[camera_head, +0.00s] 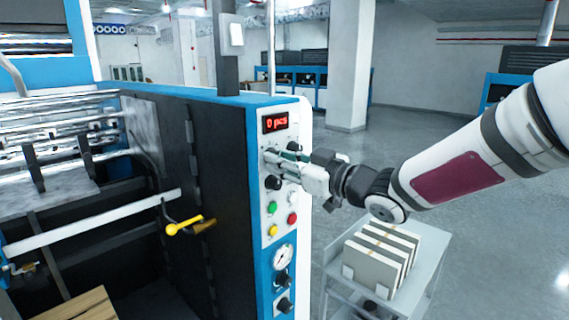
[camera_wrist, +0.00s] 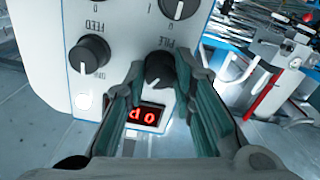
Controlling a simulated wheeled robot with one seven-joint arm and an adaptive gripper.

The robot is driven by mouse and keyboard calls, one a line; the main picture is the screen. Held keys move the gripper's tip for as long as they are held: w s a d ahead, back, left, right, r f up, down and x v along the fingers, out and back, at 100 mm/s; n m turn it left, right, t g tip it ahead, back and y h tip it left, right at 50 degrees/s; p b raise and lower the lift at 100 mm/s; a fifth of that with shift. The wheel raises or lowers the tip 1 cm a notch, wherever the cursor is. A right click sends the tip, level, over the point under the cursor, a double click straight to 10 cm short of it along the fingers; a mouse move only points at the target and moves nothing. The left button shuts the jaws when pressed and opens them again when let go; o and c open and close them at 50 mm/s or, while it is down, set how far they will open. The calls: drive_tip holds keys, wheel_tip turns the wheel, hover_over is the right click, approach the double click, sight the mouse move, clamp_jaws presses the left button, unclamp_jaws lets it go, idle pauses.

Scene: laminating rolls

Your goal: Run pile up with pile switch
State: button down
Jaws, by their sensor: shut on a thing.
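The pile switch is a black rotary knob (camera_wrist: 159,70) under the label PILE on the white control panel (camera_wrist: 125,25), seen upside down in the wrist view. My gripper (camera_wrist: 160,72) has its two green-padded fingers on either side of this knob and is shut on it. There the fingers hide the pile knob. The knob's exact pointer direction is hard to read.
A second black knob marked FEED (camera_wrist: 90,54) sits beside the pile knob. Coloured buttons, including a red one (camera_head: 292,218), a gauge (camera_head: 283,256) and more knobs lie lower on the panel. A cart (camera_head: 431,262) with upright white blocks (camera_head: 378,262) stands below my arm.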

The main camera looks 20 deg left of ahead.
drive_tip(key=shift+n+b, duration=2.3)
drive_tip(key=shift+n, duration=0.8)
drive_tip(key=shift+r, duration=0.1)
drive_tip(key=c, duration=1.3)
unclamp_jaws()
drive_tip(key=shift+c, duration=0.2)
drive_tip(key=v, duration=1.2)
drive_tip(key=shift+w, duration=0.1)
